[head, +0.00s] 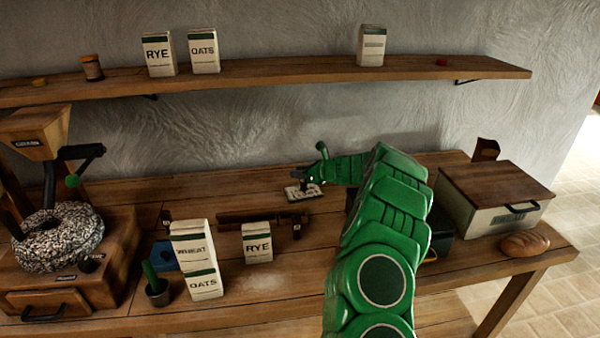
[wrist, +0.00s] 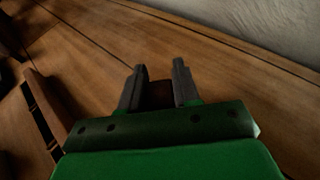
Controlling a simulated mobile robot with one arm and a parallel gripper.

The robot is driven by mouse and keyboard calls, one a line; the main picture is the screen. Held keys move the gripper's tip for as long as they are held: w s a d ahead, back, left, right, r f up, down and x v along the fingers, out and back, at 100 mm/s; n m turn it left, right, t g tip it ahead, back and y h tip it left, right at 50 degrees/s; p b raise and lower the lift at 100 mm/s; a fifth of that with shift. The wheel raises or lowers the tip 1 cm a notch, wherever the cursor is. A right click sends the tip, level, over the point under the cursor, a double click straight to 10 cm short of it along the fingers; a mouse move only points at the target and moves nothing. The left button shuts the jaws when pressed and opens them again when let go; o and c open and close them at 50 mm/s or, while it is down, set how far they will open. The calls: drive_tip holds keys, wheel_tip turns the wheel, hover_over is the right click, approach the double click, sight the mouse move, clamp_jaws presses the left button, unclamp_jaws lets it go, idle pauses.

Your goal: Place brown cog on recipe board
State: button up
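A small white board with dark lettering, which looks like the recipe board (head: 297,194), lies on the bench near the wall. My gripper (head: 312,187) is low over the board's right side; I cannot tell whether it touches it. In the wrist view, the two dark fingers (wrist: 158,88) stand apart with a dark brown piece between them, apparently the brown cog (wrist: 160,95). It fills the gap and seems gripped. Its full shape is hidden by the fingers and palm. The board cannot be made out in the wrist view.
A wooden rack (head: 262,215), a RYE carton (head: 257,243) and stacked WHEAT and OATS cartons (head: 196,260) stand left of my arm. A grain mill (head: 70,260) is far left. A lidded bin (head: 490,205) and bread loaf (head: 524,244) are right. A shelf (head: 280,72) runs above.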

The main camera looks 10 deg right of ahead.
drive_tip(key=o, duration=0.4)
